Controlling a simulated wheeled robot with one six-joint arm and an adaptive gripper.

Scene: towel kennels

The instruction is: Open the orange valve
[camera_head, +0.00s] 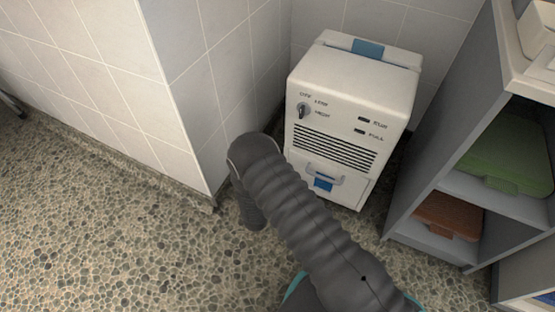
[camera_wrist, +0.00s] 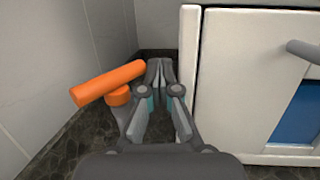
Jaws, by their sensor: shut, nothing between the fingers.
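The orange valve (camera_wrist: 110,84) shows in the wrist view, left of centre. It has a bar-shaped orange handle on a short round orange stem, with a grey body below that is partly hidden by my gripper. The handle slants up to the right, and its right end lies close beside my fingertips. My gripper (camera_wrist: 158,66) is shut with nothing in it, in the gap between the valve and the white cabinet. I cannot tell whether a finger touches the handle. In the head view my arm covers this spot, and neither the valve nor the fingers show.
A white machine (camera_head: 352,95) with a knob, vents and a drawer handle stands in the tiled corner, close to the right of my gripper. A tiled wall (camera_wrist: 60,60) is close on the left. A grey shelf (camera_head: 440,165) with green and brown cases stands right. Pebbled floor (camera_head: 100,220) is clear at left.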

